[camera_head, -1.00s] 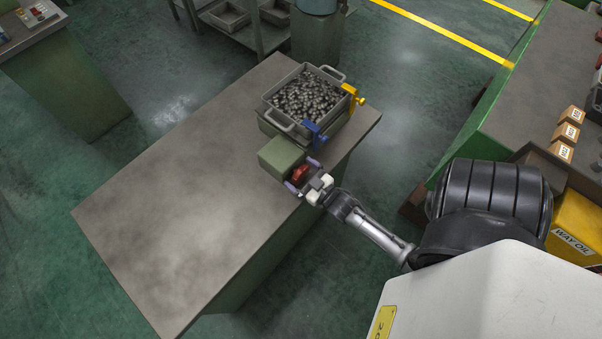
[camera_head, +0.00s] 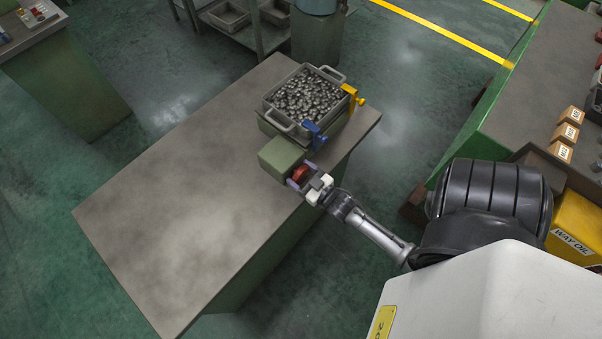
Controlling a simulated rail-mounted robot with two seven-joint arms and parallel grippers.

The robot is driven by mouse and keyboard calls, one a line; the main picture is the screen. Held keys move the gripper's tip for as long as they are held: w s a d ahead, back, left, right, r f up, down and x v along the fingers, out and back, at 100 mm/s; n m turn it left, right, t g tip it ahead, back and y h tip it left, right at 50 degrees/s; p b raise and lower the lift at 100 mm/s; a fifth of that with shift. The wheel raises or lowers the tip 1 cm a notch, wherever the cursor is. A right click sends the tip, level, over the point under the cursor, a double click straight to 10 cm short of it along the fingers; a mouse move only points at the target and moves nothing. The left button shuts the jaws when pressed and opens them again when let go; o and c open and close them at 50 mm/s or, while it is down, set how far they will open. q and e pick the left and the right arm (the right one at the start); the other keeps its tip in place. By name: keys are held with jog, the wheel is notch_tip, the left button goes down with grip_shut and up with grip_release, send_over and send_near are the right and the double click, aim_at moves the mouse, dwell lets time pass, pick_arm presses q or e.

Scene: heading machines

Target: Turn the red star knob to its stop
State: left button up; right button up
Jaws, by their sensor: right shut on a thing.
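The red star knob (camera_head: 301,174) sits on the right-hand face of a green box (camera_head: 281,156) near the table's right edge. My right gripper (camera_head: 304,177) reaches in from the lower right. Its fingers are around the knob and shut on it, hiding part of its outline. My left gripper is not in view.
The grey table (camera_head: 185,215) is bare on its left and front part. A metal tray (camera_head: 334,131) full of small dark parts stands behind the green box, with a blue clamp (camera_head: 315,135) and a yellow clamp (camera_head: 352,96) at its side. A yellow way oil container (camera_head: 577,228) is at the right.

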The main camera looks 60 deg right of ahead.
jog(key=shift+r+m+p, duration=0.15)
jog(key=shift+m+p, duration=0.85)
jog(key=shift+m, duration=0.2)
jog(key=shift+m+p, duration=0.8)
jog(key=shift+m, duration=0.7)
jog(key=o, duration=0.9)
jog(key=v, duration=1.3)
jog(key=shift+s+a+b, duration=0.1)
jog(key=shift+s+b, duration=0.3)
